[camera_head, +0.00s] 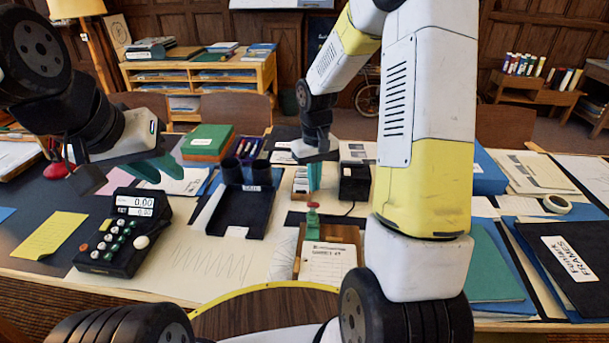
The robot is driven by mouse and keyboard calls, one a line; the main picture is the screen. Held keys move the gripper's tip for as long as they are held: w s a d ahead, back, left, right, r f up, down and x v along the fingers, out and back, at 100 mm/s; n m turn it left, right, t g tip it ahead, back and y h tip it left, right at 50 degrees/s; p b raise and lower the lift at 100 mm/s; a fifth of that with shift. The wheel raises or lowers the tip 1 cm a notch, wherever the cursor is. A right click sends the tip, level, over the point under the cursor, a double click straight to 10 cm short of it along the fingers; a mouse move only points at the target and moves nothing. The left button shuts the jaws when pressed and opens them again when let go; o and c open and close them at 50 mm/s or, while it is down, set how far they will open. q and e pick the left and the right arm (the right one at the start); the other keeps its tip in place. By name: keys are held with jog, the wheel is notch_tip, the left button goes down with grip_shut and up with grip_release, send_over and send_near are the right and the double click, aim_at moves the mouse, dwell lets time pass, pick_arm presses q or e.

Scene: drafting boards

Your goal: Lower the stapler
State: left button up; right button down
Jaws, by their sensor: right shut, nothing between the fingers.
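I cannot make out a stapler for certain. My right gripper (315,188) points straight down over the desk's middle, its teal fingers shut and empty. Just below its tips stands a small red-topped green item (312,219), at the top edge of a brown clipboard (345,232); I cannot tell whether they touch. My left gripper (165,178) hangs over the left part of the desk, above papers and behind the calculator. Its teal fingers are seen at a slant, and their gap is unclear.
A black calculator (122,240) stands at the left, by a yellow notepad (48,236). A black holder (243,205) and a black box (355,182) flank my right gripper. A green box (208,141) is behind. Folders (490,265) and a tape roll (557,204) fill the right side.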

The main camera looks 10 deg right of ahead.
jog(key=shift+r, duration=2.85)
jog(key=shift+r, duration=0.1)
jog(key=s+r+m+t+y, duration=0.1)
jog(key=s+r+t, duration=0.2)
jog(key=s+r, duration=0.4)
jog(key=s+a+r+m+t+y, duration=0.1)
jog(key=s+r+t, duration=0.2)
jog(key=s+r, duration=0.5)
jog(key=s, duration=0.5)
jog(key=shift+r, duration=0.2)
